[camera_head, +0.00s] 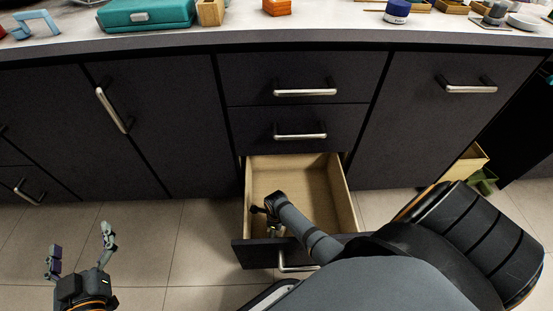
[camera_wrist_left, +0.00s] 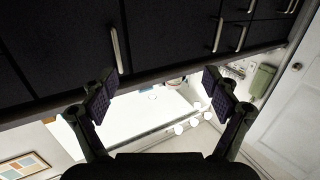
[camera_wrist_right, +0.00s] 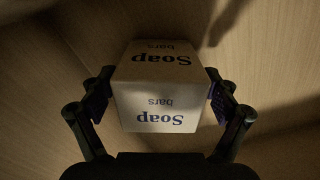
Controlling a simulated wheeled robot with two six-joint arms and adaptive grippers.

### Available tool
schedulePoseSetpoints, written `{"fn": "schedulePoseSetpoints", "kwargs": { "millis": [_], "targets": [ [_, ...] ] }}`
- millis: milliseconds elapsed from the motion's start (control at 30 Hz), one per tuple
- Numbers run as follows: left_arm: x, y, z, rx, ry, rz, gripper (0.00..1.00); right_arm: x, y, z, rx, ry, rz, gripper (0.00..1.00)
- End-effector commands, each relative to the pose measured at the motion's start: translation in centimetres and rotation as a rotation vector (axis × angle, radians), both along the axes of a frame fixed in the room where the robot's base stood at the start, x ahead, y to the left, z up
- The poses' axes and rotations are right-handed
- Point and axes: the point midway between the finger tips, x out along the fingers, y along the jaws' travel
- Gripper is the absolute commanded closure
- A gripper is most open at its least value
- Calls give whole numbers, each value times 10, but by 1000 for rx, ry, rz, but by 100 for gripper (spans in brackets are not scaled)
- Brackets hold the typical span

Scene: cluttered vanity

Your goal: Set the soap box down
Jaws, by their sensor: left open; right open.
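The white soap box (camera_wrist_right: 158,90) with blue "Soap bars" lettering is in the right wrist view, between the spread fingers of my right gripper (camera_wrist_right: 160,94). Wood-coloured boards lie behind it. The fingers flank its sides closely; I cannot tell whether they touch. In the head view my right arm reaches down into the open wooden drawer (camera_head: 325,190), and the soap box is hidden there by the arm and the drawer front. My left gripper (camera_head: 81,244) is open and empty above the floor at the lower left; it also shows open in the left wrist view (camera_wrist_left: 160,92).
The dark cabinet has closed drawers (camera_head: 290,125) above the open one. On the counter (camera_head: 330,30) stand a teal case (camera_head: 146,14), an orange block (camera_head: 276,7) and a blue-lidded jar (camera_head: 397,11). A wooden bin (camera_head: 466,163) stands on the floor at right.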

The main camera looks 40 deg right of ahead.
Motion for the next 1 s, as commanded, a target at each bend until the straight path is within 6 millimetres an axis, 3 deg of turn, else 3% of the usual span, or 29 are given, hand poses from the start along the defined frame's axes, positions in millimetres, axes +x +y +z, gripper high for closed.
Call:
{"fn": "schedulePoseSetpoints", "kwargs": {
  "millis": [267,600,933,967,1000],
  "targets": [
    [-25,-3,-75,-8,313,-10,12,0,0,16,-1,-1,0,12],
    [-83,-8,-155,-19,693,-33,12,0,0,35,-1,-1,0,12],
    [-162,-14,-208,-26,1067,-64,12,0,0,57,-1,-1,0,12],
    [-170,-15,-211,-26,1097,-67,12,0,0,59,0,-1,0,12],
    [-167,-12,-197,-13,1118,-65,12,1,0,77,0,-3,0,12]
  ]
}}
